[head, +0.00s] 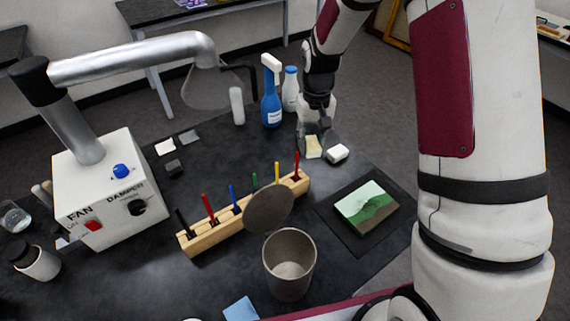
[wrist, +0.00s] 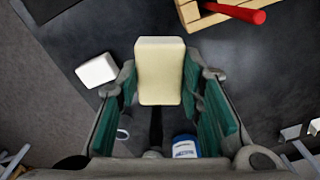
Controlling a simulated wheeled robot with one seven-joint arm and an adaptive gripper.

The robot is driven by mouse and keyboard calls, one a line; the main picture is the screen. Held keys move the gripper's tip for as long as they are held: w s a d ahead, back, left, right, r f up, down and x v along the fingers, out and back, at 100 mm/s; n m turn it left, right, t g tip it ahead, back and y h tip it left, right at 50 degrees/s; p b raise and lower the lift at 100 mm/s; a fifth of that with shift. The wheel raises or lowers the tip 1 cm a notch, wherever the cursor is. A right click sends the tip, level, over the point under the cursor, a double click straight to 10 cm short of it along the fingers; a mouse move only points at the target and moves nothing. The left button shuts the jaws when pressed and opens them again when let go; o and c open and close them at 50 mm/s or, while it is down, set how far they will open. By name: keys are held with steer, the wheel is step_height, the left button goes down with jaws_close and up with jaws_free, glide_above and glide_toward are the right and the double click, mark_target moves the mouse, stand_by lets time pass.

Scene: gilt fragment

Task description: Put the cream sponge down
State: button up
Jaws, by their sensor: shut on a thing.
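The cream sponge (wrist: 160,70) is a pale yellow block between the teal pads of my gripper (wrist: 160,100) in the wrist view. My gripper is shut on it. In the head view, the cream sponge (head: 314,147) shows under my gripper (head: 313,135), at the far right part of the dark table (head: 350,165). Whether the sponge touches the table top I cannot tell.
A white block (head: 337,153) lies just right of the sponge. A wooden rack (head: 215,232) with coloured sticks stands nearer, and a blue spray bottle (head: 271,95) and a white bottle (head: 290,90) stand behind. A green picture (head: 367,210) lies on a dark mat.

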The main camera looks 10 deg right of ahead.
glide_above(307, 173)
step_height(307, 173, down, 6)
steer(key=shift+r+p, duration=0.2)
steer(key=shift+p, duration=0.2)
steer(key=shift+f+p, duration=0.3)
steer(key=shift+f, duration=1.85)
steer(key=shift+f, duration=0.15)
steer(key=o, duration=1.1)
